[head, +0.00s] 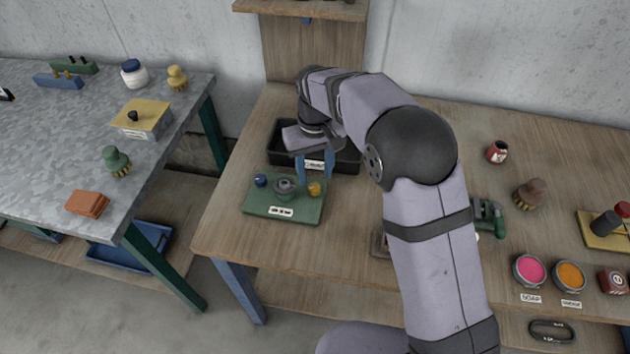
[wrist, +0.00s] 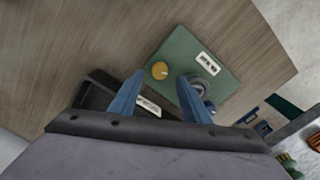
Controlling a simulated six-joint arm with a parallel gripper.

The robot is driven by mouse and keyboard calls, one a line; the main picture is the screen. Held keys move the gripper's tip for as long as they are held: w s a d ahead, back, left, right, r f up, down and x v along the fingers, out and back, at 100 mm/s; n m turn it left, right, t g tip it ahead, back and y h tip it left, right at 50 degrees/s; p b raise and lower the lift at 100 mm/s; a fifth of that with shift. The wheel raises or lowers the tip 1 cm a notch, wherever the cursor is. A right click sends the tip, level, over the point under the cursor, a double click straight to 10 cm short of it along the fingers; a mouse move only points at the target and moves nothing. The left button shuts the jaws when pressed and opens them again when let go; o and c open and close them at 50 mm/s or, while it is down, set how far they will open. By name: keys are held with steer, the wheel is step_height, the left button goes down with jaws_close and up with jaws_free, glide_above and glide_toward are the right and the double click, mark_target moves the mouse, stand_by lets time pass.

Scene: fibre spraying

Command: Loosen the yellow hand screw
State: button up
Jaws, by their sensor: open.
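The yellow hand screw (head: 314,189) sits on the right side of a green base plate (head: 256,211) with a white label. It also shows in the wrist view (wrist: 160,70), ahead of and between the fingertips. A grey round part (head: 285,188) stands in the middle of the plate and a blue knob (head: 261,180) at its left. My gripper (head: 315,172) has two blue fingers, pointing down above the plate's back right. In the wrist view my gripper (wrist: 158,76) is open with nothing between its fingers. The fingers look apart from the yellow screw.
A black bin (head: 345,160) stands just behind the plate, close to my fingers. A dark red jar (head: 497,151), a brown brush (head: 530,193), and pink (head: 529,270) and orange (head: 569,276) tins stand at the right. The wooden table left of the plate is clear.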

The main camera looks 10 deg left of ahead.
steer(key=shift+r, duration=1.3)
steer(key=shift+d+r, duration=0.1)
steer(key=shift+d, duration=0.1)
steer(key=s+d+r+m+y+p, duration=0.3)
steer(key=s+d+m, duration=0.4)
steer(key=s+d, duration=0.55)
steer(key=s+d+f+h+b, duration=0.1)
steer(key=s+d+f, duration=0.1)
steer(key=d, duration=0.2)
steer(key=s+d+f+h+b, duration=0.1)
steer(key=s+d+f, duration=0.1)
steer(key=s+d, duration=0.1)
steer(key=s+d+f+h+b, duration=0.1)
steer(key=s+d+f, duration=0.1)
steer(key=d, duration=0.3)
steer(key=shift+s+d+f+n, duration=0.25)
steer(key=shift+s+d+n, duration=0.15)
steer(key=shift+s, duration=0.25)
